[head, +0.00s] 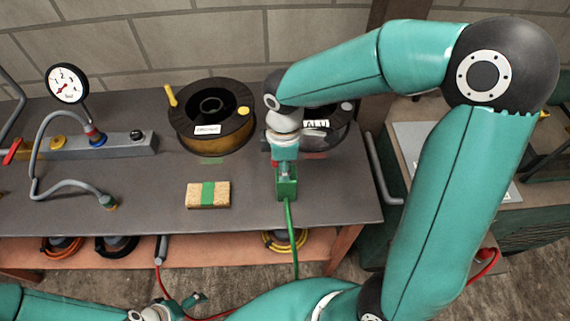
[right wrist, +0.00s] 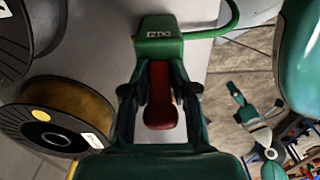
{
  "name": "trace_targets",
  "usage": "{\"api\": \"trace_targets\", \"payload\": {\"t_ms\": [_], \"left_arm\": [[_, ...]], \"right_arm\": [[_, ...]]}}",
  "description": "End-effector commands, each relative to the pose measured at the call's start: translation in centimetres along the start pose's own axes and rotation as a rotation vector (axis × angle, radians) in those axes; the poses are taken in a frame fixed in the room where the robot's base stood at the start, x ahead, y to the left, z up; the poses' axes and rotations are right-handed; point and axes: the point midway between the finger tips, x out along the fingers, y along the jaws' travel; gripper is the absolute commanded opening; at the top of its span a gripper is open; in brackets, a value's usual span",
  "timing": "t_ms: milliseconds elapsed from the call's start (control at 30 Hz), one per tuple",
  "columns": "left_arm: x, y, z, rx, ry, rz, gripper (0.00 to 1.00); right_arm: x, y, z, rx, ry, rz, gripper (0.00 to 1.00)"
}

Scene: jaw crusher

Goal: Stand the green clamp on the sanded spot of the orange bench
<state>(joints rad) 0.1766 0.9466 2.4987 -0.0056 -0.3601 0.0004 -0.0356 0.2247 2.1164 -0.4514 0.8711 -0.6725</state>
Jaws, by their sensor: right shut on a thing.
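The green clamp (head: 287,183) is a green block with a red handle and a green cable running off the bench's front edge. My right gripper (head: 283,160) is shut on it from above. The right wrist view shows the clamp's labelled green body (right wrist: 158,40) beyond the fingers and the red handle (right wrist: 160,95) between them. I cannot tell whether its base touches the bench. The orange bench (head: 110,220) has a grey top and orange lower frame. I cannot make out a sanded spot. My left gripper (head: 188,303) is low in front of the bench; its jaws are too small to read.
A block with a green band (head: 208,195) lies left of the clamp. A dark wire spool (head: 212,112) stands behind it; another (head: 322,130) is partly hidden by my right arm. A gauge (head: 67,84) and grey manifold (head: 95,147) stand left. The front-left top is mostly clear.

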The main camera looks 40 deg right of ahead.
Motion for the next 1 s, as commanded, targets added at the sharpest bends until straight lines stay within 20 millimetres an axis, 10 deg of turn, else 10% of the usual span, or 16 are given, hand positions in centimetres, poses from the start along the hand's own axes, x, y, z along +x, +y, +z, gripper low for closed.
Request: {"api": "trace_targets", "payload": {"t_ms": [200, 233, 367, 1000], "left_arm": [[0.2, -0.1, 0.0, 0.0, 0.0, 0.0, 0.89], [0.2, -0.1, 0.0, 0.0, 0.0, 0.0, 0.89], [0.1, -0.1, 0.0, 0.0, 0.0, 0.0, 0.89], [-0.3, 0.1, 0.0, 0.0, 0.0, 0.0, 0.89]], "right_arm": [[0.2, 0.1, 0.0, 0.0, 0.001, 0.002, 0.0], [0.2, 0.0, 0.0, 0.0, 0.0, 0.001, 0.29], [0.1, 0.0, 0.0, -0.001, 0.0, 0.0, 0.51], [-3.5, 0.1, -0.1, -0.001, 0.003, 0.005, 0.53]]}}
